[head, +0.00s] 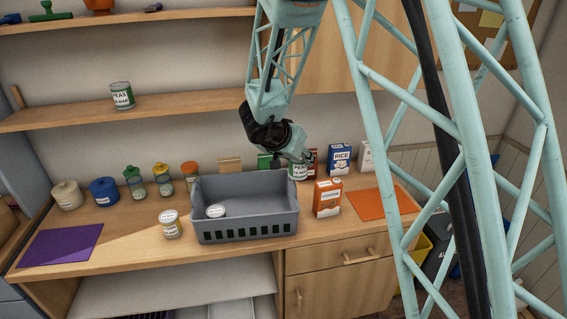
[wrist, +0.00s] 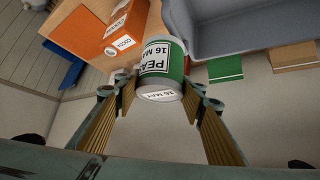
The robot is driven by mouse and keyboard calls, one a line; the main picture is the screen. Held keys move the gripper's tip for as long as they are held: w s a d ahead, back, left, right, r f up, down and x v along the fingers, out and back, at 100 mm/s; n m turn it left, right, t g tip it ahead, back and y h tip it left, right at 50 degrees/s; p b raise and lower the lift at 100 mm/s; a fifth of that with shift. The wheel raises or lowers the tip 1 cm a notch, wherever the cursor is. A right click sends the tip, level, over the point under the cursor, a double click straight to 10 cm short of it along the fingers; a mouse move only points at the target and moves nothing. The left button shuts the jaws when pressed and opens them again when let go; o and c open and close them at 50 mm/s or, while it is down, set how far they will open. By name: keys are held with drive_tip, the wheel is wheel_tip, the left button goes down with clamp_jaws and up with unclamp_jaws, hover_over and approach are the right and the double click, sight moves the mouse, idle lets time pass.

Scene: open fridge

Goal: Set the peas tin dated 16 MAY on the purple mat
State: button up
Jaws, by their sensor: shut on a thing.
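My gripper (head: 300,158) is shut on a green and white peas tin (head: 298,173), behind the right end of the grey crate. In the wrist view the tin (wrist: 163,62) sits between the fingers (wrist: 160,92), and its label and end read 16 MAY. Whether it touches the counter cannot be told. The purple mat (head: 60,246) lies bare at the left front of the counter.
The grey crate (head: 245,228) stands mid-counter with a white-lidded tub (head: 215,211) in it. Another tub (head: 170,224) stands between crate and mat. Several jars and canisters line the back left. An orange box (head: 328,198) and orange mat (head: 372,204) are at right.

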drive_tip(key=s+d+f+n+y+b, duration=0.1)
drive_tip(key=s+d, duration=0.3)
drive_tip(key=d, duration=1)
drive_tip(key=shift+s+d+f+n+t+b, duration=0.2)
drive_tip(key=shift+f+n+t+b, duration=0.1)
drive_tip(key=shift+f+n, duration=0.15)
drive_tip(key=shift+a, duration=0.15)
